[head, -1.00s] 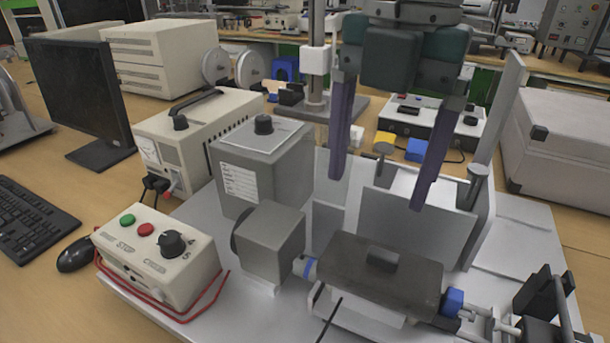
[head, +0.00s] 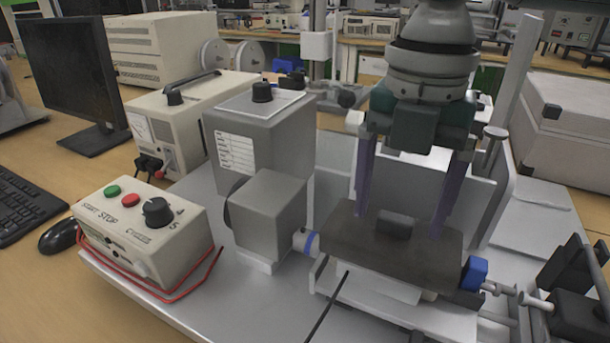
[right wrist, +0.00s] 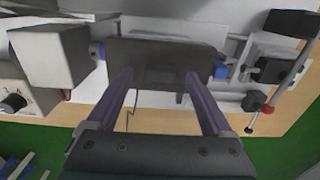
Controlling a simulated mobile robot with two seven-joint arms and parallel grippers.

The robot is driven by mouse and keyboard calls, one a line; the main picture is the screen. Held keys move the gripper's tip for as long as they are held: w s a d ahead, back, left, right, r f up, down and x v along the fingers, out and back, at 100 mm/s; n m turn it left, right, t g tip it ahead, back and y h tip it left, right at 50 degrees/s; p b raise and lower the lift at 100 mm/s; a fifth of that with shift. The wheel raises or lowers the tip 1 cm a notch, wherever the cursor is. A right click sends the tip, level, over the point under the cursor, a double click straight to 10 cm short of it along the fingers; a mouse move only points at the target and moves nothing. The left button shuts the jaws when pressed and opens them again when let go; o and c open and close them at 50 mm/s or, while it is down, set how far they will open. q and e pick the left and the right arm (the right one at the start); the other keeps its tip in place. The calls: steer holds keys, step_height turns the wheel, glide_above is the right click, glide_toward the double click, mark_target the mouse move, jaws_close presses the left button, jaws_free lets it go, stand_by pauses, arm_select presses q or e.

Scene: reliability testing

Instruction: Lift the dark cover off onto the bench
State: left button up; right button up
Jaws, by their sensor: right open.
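The dark cover (head: 345,244), a flat dark grey-brown box with a small block handle (head: 394,226) on top, sits on the test rig. It also shows in the right wrist view (right wrist: 137,52). My right gripper (head: 399,226) points down over the cover, open, with its two purple fingers on either side of the handle. A gap shows between each finger and the handle. Whether the fingertips touch the cover top is hard to tell. In the right wrist view the fingers (right wrist: 158,75) reach over the cover, spread apart. My left gripper is not in view.
A grey motor block (head: 268,215) stands left of the cover, and a blue coupling (head: 474,273) sits at its right end. A control box (head: 140,232) with green and red buttons stands at the left. An upright panel stands behind the cover.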

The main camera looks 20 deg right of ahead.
steer(key=shift+f, duration=0.25)
jaws_close()
stand_by(0.5)
